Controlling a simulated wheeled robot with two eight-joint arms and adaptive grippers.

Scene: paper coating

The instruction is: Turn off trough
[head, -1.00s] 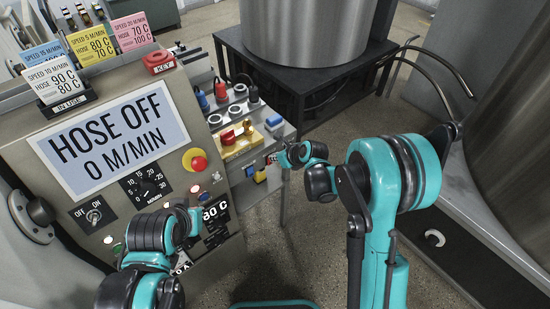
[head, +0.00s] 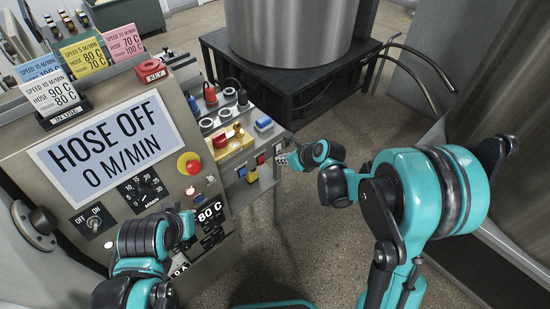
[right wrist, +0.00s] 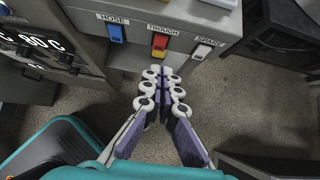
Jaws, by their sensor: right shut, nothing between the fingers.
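In the right wrist view, the trough switch (right wrist: 159,42), red and yellow under a TROUGH label, sits on the face of a grey box. A blue hose switch (right wrist: 115,32) is to its left and a white spare switch (right wrist: 201,50) to its right. My right gripper (right wrist: 163,76) is shut and empty, its tips just below the trough switch with a small visible gap. In the head view, the right gripper (head: 283,159) is beside the switch box. My left arm is at the lower left in front of the panel; its gripper (head: 188,221) shows too little to judge.
The control panel display (head: 108,150) reads HOSE OFF, 0 M/MIN. A steel vat (head: 295,30) stands on a black stand behind. Open floor lies right of the switch box.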

